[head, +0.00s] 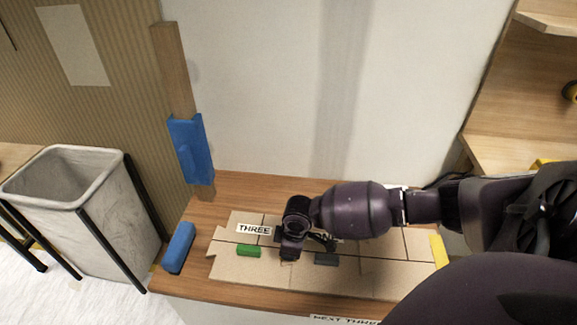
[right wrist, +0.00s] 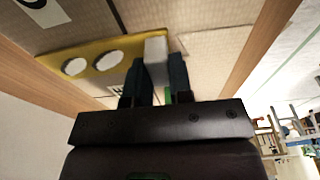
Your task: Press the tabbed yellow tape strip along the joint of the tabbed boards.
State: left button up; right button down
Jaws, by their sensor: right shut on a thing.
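The pale tabbed boards (head: 390,275) lie together on the wooden table, with dark joint lines between them. My right gripper (head: 290,252) is low over the boards, pointing down, and its arm hides part of them. In the right wrist view, my right gripper (right wrist: 155,82) is shut on a grey block-like tab at the end of a yellow strip (right wrist: 90,58) with two pale round spots. I cannot tell whether the strip touches the boards. Another yellow piece (head: 439,251) lies at the boards' right end. My left gripper is out of view.
A blue block (head: 179,247) is at the table's left edge. A bin (head: 65,190) stands left.

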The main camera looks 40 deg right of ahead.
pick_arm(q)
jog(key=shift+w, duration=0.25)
pick_arm(e)
jog(key=shift+f, duration=0.15)
jog(key=c, duration=0.9)
grip_release()
jog(key=shift+c, duration=0.2)
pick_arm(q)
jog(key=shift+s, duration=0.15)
pick_arm(e)
jog(key=r+p, duration=0.1)
jog(key=r, duration=0.2)
jog(key=r+p, duration=0.1)
jog(key=r, duration=0.2)
jog(key=s+d+r+p, duration=0.1)
jog(key=r, duration=0.2)
jog(key=shift+r, duration=0.4)
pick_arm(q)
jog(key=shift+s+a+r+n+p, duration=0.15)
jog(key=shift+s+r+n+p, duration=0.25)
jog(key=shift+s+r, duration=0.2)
pick_arm(e)
jog(key=shift+s+r, duration=0.15)
jog(key=shift+r, duration=0.3)
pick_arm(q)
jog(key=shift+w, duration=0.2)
